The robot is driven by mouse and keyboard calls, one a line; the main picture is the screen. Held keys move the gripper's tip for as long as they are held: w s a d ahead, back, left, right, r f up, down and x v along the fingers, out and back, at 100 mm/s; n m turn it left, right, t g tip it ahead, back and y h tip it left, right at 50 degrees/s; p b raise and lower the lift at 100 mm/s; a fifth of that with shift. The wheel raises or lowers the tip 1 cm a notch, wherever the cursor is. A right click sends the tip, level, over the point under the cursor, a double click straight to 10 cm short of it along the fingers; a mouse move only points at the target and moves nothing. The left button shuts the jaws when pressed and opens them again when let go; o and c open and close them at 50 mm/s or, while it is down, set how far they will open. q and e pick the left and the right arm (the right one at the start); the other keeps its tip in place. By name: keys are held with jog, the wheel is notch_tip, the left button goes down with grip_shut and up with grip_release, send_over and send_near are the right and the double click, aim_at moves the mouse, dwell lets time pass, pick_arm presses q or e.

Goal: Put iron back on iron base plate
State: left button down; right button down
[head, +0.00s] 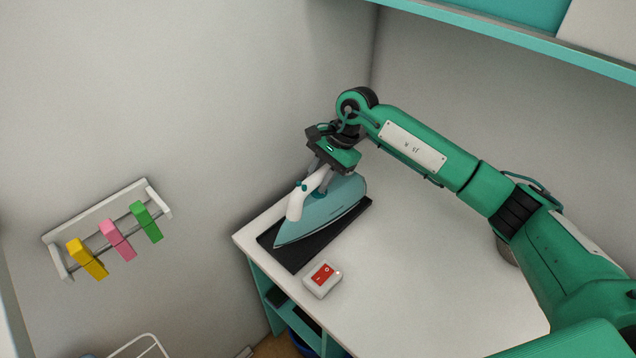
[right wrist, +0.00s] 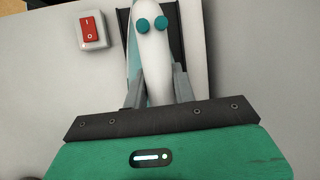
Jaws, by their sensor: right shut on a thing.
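The iron (head: 325,213) has a teal body and a white handle. It is over the black base plate (head: 297,257) on the white counter, its tip toward the lower left. Whether its sole touches the plate I cannot tell. My right gripper (head: 322,172) is shut on the iron's white handle from above. In the right wrist view the handle (right wrist: 152,65) with two teal knobs is between the fingers of my right gripper (right wrist: 155,90), and the dark base plate (right wrist: 177,35) shows behind. My left gripper is not in view.
A white switch box with a red rocker (head: 322,279) sits on the counter (head: 420,270) just in front of the plate. A wall rack (head: 105,225) with yellow, pink and green clips hangs at left. A teal shelf (head: 510,40) overhangs at top right.

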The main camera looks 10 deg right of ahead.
jog(key=shift+w+d+f, duration=0.1)
jog(key=shift+w+d, duration=0.15)
jog(key=shift+w, duration=0.6)
jog(key=shift+w+d, duration=0.25)
jog(key=shift+w, duration=0.6)
notch_tip(320, 180, down, 5)
jog(key=b, duration=0.5)
jog(key=shift+s+f+b, duration=0.1)
jog(key=shift+f+b, duration=0.1)
jog(key=shift+b, duration=0.1)
jog(key=c, duration=1.1)
grip_release()
jog(key=shift+s, duration=0.1)
